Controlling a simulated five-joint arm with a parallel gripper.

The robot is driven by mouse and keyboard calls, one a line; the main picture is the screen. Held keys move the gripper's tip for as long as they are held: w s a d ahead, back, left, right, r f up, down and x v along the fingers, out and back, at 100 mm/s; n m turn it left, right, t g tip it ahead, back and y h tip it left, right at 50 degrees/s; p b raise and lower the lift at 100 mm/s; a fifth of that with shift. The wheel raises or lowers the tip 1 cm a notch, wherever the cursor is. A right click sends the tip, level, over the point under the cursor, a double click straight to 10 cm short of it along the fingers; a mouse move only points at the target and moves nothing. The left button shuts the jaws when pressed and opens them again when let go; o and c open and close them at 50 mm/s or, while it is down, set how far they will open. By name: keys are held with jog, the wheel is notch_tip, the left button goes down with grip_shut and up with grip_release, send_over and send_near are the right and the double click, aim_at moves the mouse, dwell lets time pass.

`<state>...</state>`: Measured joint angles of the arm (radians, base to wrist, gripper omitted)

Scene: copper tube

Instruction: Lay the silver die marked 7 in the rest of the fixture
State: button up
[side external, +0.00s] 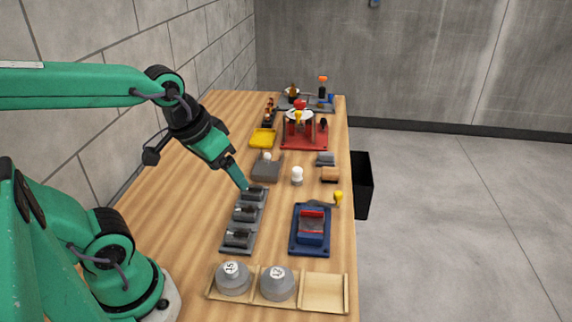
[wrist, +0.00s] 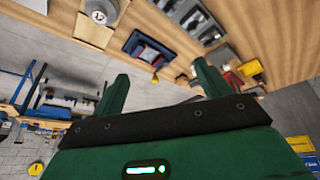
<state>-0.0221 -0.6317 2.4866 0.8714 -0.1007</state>
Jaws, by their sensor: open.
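My gripper (side external: 241,183) is pointed down at the farthest of three dark grey blocks (side external: 256,193) on a row of grey holders. I cannot tell whether its tip touches that block. In the wrist view its two fingers (wrist: 161,71) stand apart with nothing seen between them. The middle block (side external: 246,212) and near block (side external: 237,237) sit in the same row. I can read no 7 on any piece, so I cannot tell which is the silver die. A blue fixture (side external: 296,246) with red parts stands right of the row; it also shows in the wrist view (wrist: 134,41).
A red stand (side external: 319,141), yellow tray (side external: 263,138) and white knob (side external: 297,176) lie farther back. A black bin (side external: 363,185) is beyond the right edge.

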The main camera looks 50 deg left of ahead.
aim_at(238, 234)
jog(key=w+a+f+n+g, duration=0.1)
jog(key=f+n, duration=0.1)
jog(key=f, duration=0.2)
jog(key=w+a+f+n+g, duration=0.1)
jog(key=f+n+g, duration=0.1)
jog(key=f, duration=0.3)
jog(key=w+a+f+n+g, duration=0.1)
jog(key=f+n, duration=0.2)
jog(key=f, duration=0.1)
jog(key=shift+w+a+f+n+g, duration=0.2)
jog(key=shift+w+f+n+g, duration=0.1)
jog(key=shift+f+g, duration=0.1)
jog(key=shift+f, duration=0.1)
jog(key=shift+f, duration=1.2)
jog(key=shift+f, duration=0.1)
jog(key=shift+s+a+f, duration=0.1)
jog(key=shift+s+f, duration=0.1)
jog(key=shift+f, duration=0.55)
jog(key=shift+s+a+f, duration=0.1)
jog(key=shift+s+f, duration=0.05)
jog(key=shift+f, duration=1.6)
